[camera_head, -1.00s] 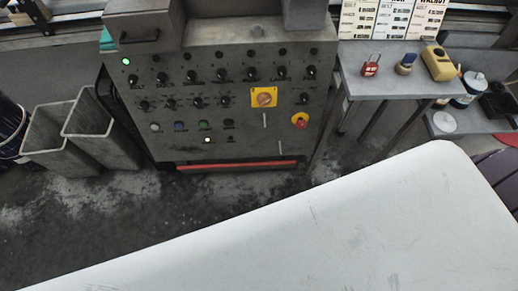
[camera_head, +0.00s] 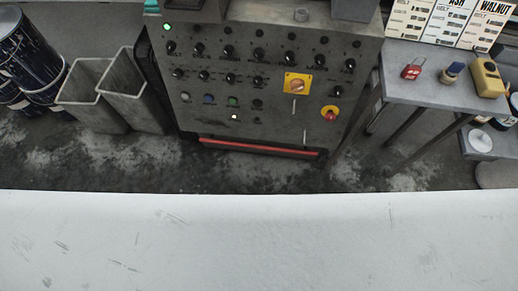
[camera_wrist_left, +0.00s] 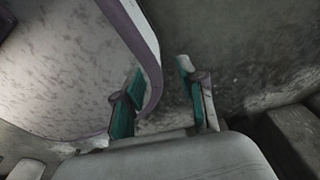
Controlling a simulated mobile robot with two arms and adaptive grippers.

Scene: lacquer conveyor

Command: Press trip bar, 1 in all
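The trip bar (camera_head: 260,147) is a long red bar low across the front of the grey control cabinet (camera_head: 215,110), just above the floor. It shows along most of its length in the head view, with nothing in front of it. My left gripper (camera_wrist_left: 160,68) shows only in the left wrist view, its two teal-padded fingers apart. The curved edge of a pale panel shows close to the left finger. The trip bar cannot be made out in that view. My right gripper is in neither view.
Two grey bins (camera_head: 132,95) and dark drums (camera_head: 28,52) stand left of the cabinet. A grey table (camera_head: 425,92) with a red padlock (camera_head: 412,70) and a yellow device (camera_head: 487,78) stands right. Stained floor (camera_head: 130,160) lies clear before the cabinet.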

